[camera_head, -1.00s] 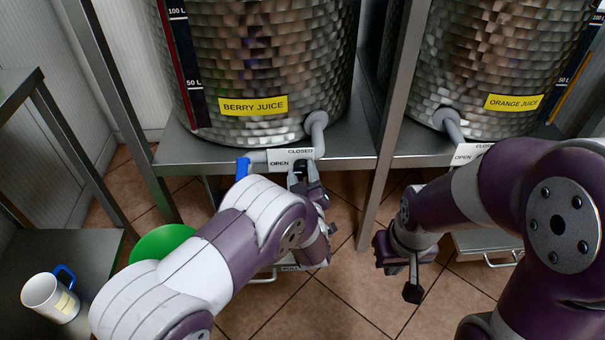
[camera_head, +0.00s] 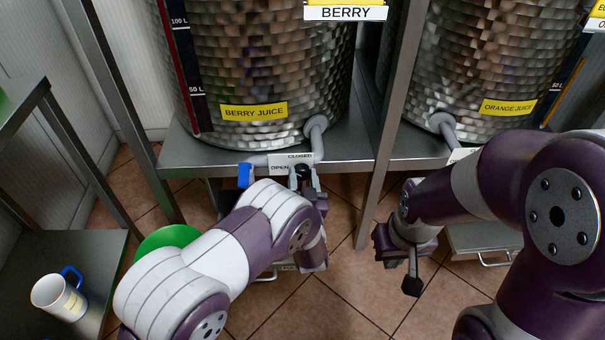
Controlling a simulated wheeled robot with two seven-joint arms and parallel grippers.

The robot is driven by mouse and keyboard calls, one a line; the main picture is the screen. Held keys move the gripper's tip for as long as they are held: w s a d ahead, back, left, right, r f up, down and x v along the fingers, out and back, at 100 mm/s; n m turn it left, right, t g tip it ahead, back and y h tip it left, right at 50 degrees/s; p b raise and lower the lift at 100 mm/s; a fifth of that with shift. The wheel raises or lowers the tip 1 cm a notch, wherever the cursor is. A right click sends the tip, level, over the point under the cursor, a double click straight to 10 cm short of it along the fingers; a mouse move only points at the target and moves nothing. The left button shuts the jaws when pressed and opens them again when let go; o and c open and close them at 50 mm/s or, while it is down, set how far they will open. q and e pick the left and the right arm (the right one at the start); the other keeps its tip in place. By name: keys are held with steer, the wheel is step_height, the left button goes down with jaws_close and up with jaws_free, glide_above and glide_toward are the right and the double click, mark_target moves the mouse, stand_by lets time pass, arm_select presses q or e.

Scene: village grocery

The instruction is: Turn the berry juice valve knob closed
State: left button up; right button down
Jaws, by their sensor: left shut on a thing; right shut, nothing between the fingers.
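The berry juice tank (camera_head: 265,70) stands on a metal shelf, with a yellow "BERRY JUICE" label (camera_head: 254,111). A grey pipe (camera_head: 315,132) leads from it down to the valve, whose spout ends in a blue tip (camera_head: 245,174). A white plate (camera_head: 284,161) reads OPEN at its left and CLOSED at its upper right. My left gripper (camera_head: 303,180) is at the valve, under the CLOSED end, shut on the dark valve knob (camera_head: 302,170). The fingers and wrist hide most of the knob. My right gripper (camera_head: 412,285) is shut and empty, pointing down, well right of the valve.
The orange juice tank (camera_head: 480,70) stands to the right, beyond a metal post (camera_head: 385,130). A white mug with a blue handle (camera_head: 58,297) is on a dark side table (camera_head: 100,252) at lower left. A green round object (camera_head: 165,238) is partly behind my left arm.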

arm_select(q)
steer(key=m+p, duration=0.2)
steer(key=m, duration=0.3)
steer(key=shift+m, duration=0.4)
steer(key=shift+f+m+h+p, duration=0.15)
steer(key=shift+m+p, duration=0.2)
steer(key=shift+m, duration=0.8)
steer(key=shift+m+h+p, duration=0.15)
steer(key=shift+m+p, duration=0.15)
steer(key=shift+m, duration=0.85)
steer(key=o, duration=1.1)
steer(key=shift+c, duration=0.2)
steer(key=s+p, duration=0.3)
steer(key=s, duration=0.9)
steer(key=shift+s+f, duration=0.3)
steer(key=shift+s, duration=0.1)
